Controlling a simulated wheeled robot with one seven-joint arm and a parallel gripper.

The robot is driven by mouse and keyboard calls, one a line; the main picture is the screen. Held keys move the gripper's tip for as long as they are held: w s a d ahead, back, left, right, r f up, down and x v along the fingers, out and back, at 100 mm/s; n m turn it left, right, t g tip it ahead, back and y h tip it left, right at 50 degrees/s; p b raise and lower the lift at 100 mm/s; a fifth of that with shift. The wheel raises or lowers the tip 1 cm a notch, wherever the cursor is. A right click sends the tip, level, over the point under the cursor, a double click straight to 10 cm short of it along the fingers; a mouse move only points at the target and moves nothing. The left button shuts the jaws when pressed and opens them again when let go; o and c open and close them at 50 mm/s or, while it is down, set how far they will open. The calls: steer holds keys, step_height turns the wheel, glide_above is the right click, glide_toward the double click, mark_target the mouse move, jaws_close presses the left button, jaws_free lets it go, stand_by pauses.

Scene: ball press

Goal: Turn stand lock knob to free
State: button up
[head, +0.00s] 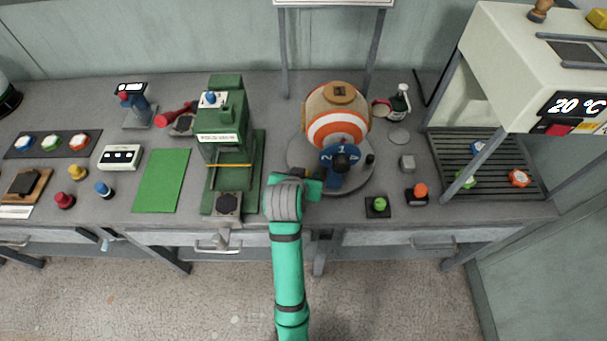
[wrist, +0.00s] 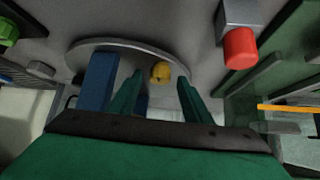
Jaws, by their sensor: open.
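A small yellow knob (wrist: 160,72), which looks like the stand lock knob, shows at the round stand base in the wrist view. My gripper (wrist: 158,84) is open, with its two green fingers on either side of the knob; I cannot tell whether they touch it. The knob is hidden in the head view, where my gripper (head: 312,181) is at the left front of the stand's grey disc (head: 360,187). An orange-and-white ball (head: 337,130) sits on the stand, behind a blue numbered dial (head: 341,157). A blue stand part (wrist: 97,82) is beside the left finger.
A green press (head: 222,145) stands just left of my gripper. Its orange bar (wrist: 290,107) shows right in the wrist view. A red cylinder (wrist: 240,48) on a grey block is nearby. A green knob (head: 380,204) sits right of the stand, near the bench edge.

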steer(key=v, duration=0.9)
steer(key=shift+s+r, duration=0.25)
steer(key=shift+s, duration=0.05)
steer(key=s+d+f, duration=0.1)
steer(key=f, duration=0.1)
steer(key=d+f+n+t, duration=0.1)
steer(key=s+d+f+n, duration=0.1)
steer(key=f, duration=0.1)
steer(key=shift+s+d+f+t, duration=0.3)
steer(key=shift+f+t, duration=0.1)
steer(key=s+f+n+t+y, duration=0.1)
steer(key=s+f+t, duration=0.15)
steer(key=s, duration=0.65)
steer(key=s+f+n+t+y, duration=0.1)
steer(key=s+f, duration=0.2)
steer(key=s, duration=0.6)
steer(key=s+a+r+m+t, duration=0.1)
steer(key=s+r, duration=0.3)
steer(key=s, duration=0.5)
steer(key=shift+a+m, duration=0.3)
steer(key=shift+a, duration=0.5)
